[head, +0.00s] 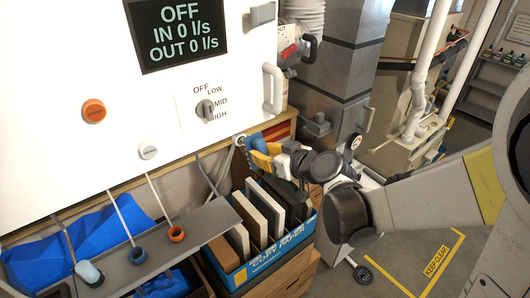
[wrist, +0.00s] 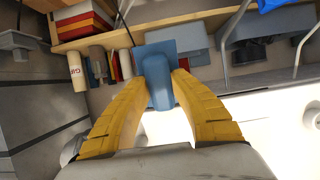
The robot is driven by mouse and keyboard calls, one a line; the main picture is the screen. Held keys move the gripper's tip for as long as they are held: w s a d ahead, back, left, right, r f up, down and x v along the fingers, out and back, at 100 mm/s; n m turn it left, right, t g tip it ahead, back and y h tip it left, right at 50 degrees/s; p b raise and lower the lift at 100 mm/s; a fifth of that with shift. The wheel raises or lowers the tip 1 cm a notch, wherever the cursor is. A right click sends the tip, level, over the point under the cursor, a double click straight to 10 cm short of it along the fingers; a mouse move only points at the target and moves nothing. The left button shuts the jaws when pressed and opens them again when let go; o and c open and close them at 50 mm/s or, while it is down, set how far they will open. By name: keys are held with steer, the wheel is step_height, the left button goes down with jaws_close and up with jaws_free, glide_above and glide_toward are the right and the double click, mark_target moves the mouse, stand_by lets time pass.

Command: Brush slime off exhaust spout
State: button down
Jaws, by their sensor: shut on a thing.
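My gripper (head: 263,151) has yellow fingers and is at the lower right corner of the white panel. It is shut on a blue tool (head: 250,141), perhaps the brush. In the wrist view the blue tool (wrist: 156,52) sits between the two yellow fingertips of my gripper (wrist: 160,80), with a flat blue plate beyond them. I see no bristles. A small grey ring-like end (head: 239,140) shows beside the tool, perhaps the exhaust spout; I cannot tell whether they touch. I cannot make out any slime.
The white control panel (head: 200,60) reads OFF. Below it, a blue copy-paper box (head: 262,262) holds several upright folders. A tall grey duct (head: 335,70) stands behind. Floor at right, marked KEEP CLEAR (head: 437,262), is open.

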steer(key=w+a, duration=0.3)
steer(key=w, duration=0.2)
steer(key=shift+a, duration=0.25)
steer(key=shift+w, duration=0.1)
stand_by(0.6)
steer(key=shift+a, duration=0.2)
steer(key=shift+w+d+b, duration=0.3)
steer(key=shift+d+b, duration=0.2)
steer(key=shift+d, duration=0.1)
steer(key=shift+s+a, duration=0.1)
steer(key=shift+a, duration=0.05)
stand_by(0.4)
